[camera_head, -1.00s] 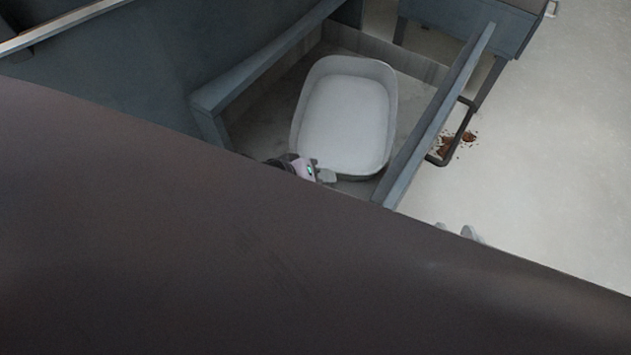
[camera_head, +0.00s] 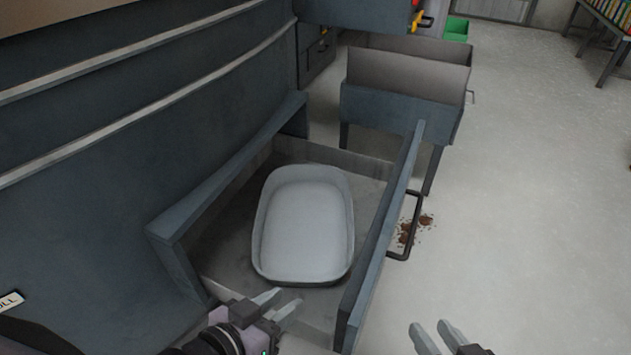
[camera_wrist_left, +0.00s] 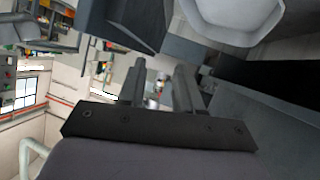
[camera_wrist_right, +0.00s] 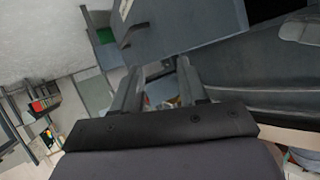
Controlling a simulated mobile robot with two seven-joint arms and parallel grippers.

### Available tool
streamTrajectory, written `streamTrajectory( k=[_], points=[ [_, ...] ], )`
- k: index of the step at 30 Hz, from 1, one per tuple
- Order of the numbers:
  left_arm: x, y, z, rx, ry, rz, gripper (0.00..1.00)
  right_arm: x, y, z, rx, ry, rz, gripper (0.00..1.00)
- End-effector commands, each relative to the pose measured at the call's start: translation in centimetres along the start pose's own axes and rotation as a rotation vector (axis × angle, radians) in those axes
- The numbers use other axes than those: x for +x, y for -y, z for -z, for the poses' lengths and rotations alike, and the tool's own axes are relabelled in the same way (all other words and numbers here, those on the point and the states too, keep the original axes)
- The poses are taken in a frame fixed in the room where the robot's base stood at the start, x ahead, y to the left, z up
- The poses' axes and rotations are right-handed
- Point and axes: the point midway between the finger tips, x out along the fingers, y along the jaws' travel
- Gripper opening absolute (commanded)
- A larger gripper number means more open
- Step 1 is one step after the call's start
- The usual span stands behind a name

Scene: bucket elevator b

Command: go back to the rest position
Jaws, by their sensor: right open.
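My left gripper (camera_head: 278,304) is at the bottom of the head view, just in front of the near edge of the pale grey tub (camera_head: 305,225). Its two fingers are apart with nothing between them, as the left wrist view (camera_wrist_left: 160,82) also shows. My right gripper (camera_head: 437,336) is at the bottom right of the head view, over the floor outside the drawer. Its fingers are apart and empty, also in the right wrist view (camera_wrist_right: 160,85). The tub lies empty inside the open grey drawer (camera_head: 385,235).
The drawer's front panel with a dark handle (camera_head: 403,240) lies between my two grippers. Grey bins on legs (camera_head: 400,105) stand behind it. Brown crumbs (camera_head: 418,228) lie on the floor by the handle. A large dark machine wall (camera_head: 130,120) fills the left.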

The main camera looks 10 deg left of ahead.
Motion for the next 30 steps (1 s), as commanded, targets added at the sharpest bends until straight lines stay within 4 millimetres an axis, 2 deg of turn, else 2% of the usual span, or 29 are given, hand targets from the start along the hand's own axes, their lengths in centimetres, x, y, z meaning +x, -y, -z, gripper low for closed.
streamTrajectory(
  k=[1, 6, 24, 30],
  points=[
    [-0.8, 0.0, 1.3, 0.000, 0.008, 0.009, 0.34, -0.8, 0.0, 1.3, -0.001, 0.008, -0.009, 0.43],
    [-2.6, 0.5, 3.5, 0.006, 0.034, 0.047, 0.34, -2.5, -0.5, 3.5, -0.006, 0.033, -0.046, 0.43],
    [-9.5, 2.6, 9.4, 0.043, 0.134, 0.173, 0.34, -9.5, -2.5, 9.4, -0.042, 0.131, -0.172, 0.43],
    [-11.7, 3.1, 10.6, 0.056, 0.163, 0.203, 0.34, -11.7, -3.1, 10.7, -0.055, 0.161, -0.203, 0.43]
  ],
)
